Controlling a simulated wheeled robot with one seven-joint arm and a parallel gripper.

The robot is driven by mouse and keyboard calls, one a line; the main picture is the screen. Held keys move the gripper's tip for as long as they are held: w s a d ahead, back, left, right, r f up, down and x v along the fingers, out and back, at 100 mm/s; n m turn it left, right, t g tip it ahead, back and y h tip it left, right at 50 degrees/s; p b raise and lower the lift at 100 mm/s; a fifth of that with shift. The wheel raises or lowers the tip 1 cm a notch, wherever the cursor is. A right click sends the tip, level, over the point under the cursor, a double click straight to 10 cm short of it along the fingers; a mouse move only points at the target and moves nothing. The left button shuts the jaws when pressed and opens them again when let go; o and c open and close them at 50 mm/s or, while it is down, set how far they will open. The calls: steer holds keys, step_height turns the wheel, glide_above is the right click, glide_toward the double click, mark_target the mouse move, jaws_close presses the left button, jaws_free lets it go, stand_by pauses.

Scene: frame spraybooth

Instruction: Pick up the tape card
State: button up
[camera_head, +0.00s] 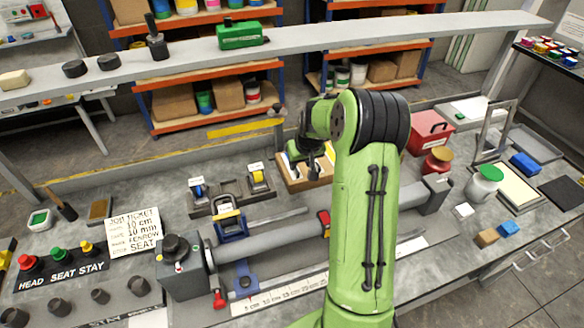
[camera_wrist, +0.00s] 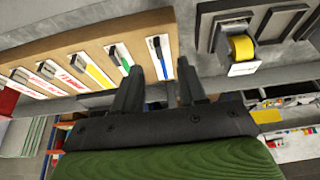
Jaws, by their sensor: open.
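A wooden rack (camera_wrist: 100,38) in the wrist view holds a row of white cards with coloured strips. A card with a blue strip (camera_wrist: 158,58) shows between my fingertips, beyond them. Beside it are cards with a green strip (camera_wrist: 119,55) and a yellow strip (camera_wrist: 92,70), then red-marked ones (camera_wrist: 57,75). I cannot tell which is the tape card. My gripper (camera_wrist: 160,68) is open with nothing visible between its fingers. In the head view my gripper (camera_head: 312,160) is over the wooden rack (camera_head: 291,187), which my arm partly hides.
A dispenser with yellow tape (camera_wrist: 241,46) stands beside the rack; it also shows in the head view (camera_head: 258,179), with a blue tape dispenser (camera_head: 198,188) to its left. A long grey tube (camera_head: 268,238) lies in front. A red box (camera_head: 430,131) stands right.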

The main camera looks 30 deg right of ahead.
mark_target(297, 172)
steer(key=x, duration=0.8)
steer(key=shift+w+d, duration=0.15)
steer(key=shift+d, duration=0.05)
steer(key=shift+c, duration=0.6)
steer(key=c, duration=0.5)
